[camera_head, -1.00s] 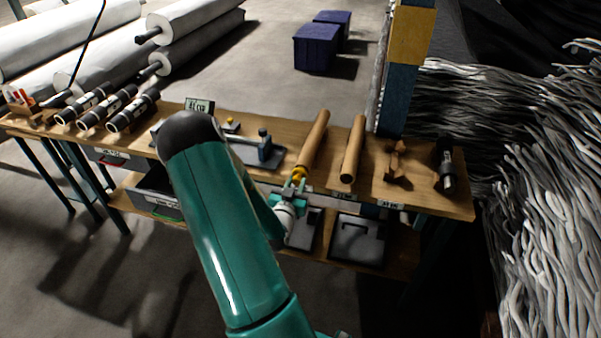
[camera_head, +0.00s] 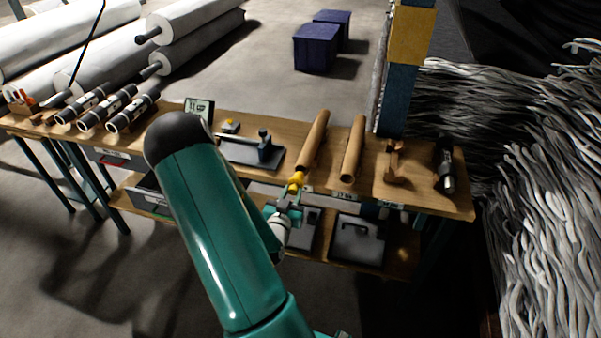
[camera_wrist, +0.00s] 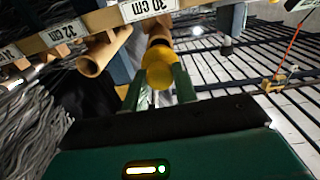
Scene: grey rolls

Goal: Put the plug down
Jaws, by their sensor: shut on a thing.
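The yellow plug (camera_head: 296,181) is held between the fingertips of my gripper (camera_head: 291,196), at the front edge of the wooden workbench (camera_head: 230,165). The plug sits just in front of the near end of a brown cardboard tube (camera_head: 313,140); I cannot tell whether they touch. In the wrist view the rounded yellow plug (camera_wrist: 158,70) shows between my two green fingers, and my gripper (camera_wrist: 160,80) is shut on it. The tube end (camera_wrist: 158,30) behind it is partly hidden by the plug.
A second cardboard tube (camera_head: 352,148) lies to the right, then a wooden holder (camera_head: 395,163) and a dark cylinder (camera_head: 446,170). A grey-blue fixture (camera_head: 255,150) and a small display (camera_head: 199,108) stand left. Grey cases (camera_head: 357,241) sit on the lower shelf.

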